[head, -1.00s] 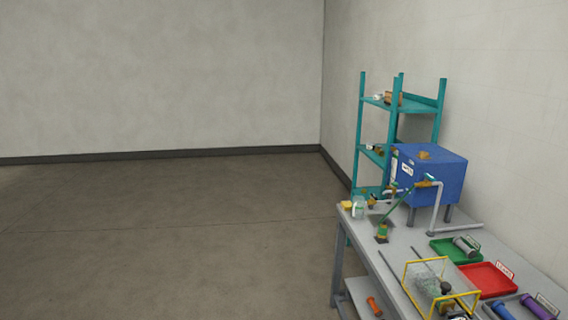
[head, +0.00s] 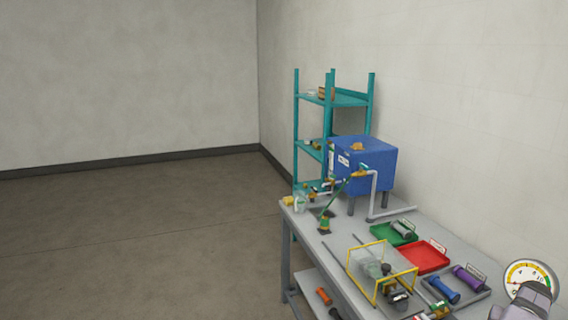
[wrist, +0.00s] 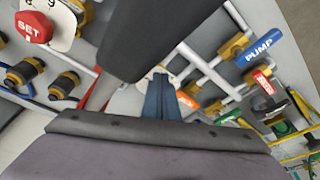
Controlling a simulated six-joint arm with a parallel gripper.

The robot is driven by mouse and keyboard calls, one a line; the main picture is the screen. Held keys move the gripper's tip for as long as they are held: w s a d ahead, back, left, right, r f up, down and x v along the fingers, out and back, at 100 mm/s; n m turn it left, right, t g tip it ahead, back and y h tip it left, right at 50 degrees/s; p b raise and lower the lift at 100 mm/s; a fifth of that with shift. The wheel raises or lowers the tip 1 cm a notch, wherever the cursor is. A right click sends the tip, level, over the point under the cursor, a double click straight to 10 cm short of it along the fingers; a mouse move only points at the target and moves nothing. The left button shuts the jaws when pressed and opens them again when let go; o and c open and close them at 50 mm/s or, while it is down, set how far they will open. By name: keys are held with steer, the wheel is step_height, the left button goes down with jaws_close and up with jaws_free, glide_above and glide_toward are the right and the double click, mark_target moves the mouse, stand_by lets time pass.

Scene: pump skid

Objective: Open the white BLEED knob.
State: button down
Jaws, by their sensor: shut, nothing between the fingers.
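I cannot clearly pick out the white BLEED knob in either view. In the wrist view a pale rounded part shows just behind the fingertips, mostly hidden by them, and I cannot tell whether it is the knob. My gripper (wrist: 158,78) is shut and empty, its narrow blue-grey fingers pointing up the picture toward the pipework. I cannot tell whether they touch anything. A blue handle marked PUMP (wrist: 262,45) is to their right, and a red knob marked SET (wrist: 33,27) is at the upper left.
The wrist view also shows pale pipes with brass fittings, a red tag (wrist: 264,83) and an orange tag (wrist: 186,100). In the head view the bench (head: 335,262) holds a blue tank (head: 372,165), a yellow-framed guard (head: 352,262), a red tray (head: 422,257) and a green tray (head: 388,237). A gauge (head: 522,272) is at lower right.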

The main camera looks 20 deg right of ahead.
steer(key=shift+s+a, duration=0.1)
steer(key=shift+a, duration=0.05)
steer(key=shift+r, duration=0.1)
steer(key=p+v, duration=0.1)
steer(key=v, duration=0.1)
steer(key=p+v, duration=0.1)
steer(key=d+p+v, duration=0.1)
steer(key=p+v, duration=0.1)
steer(key=shift+w+r, duration=0.3)
steer(key=shift+r, duration=0.2)
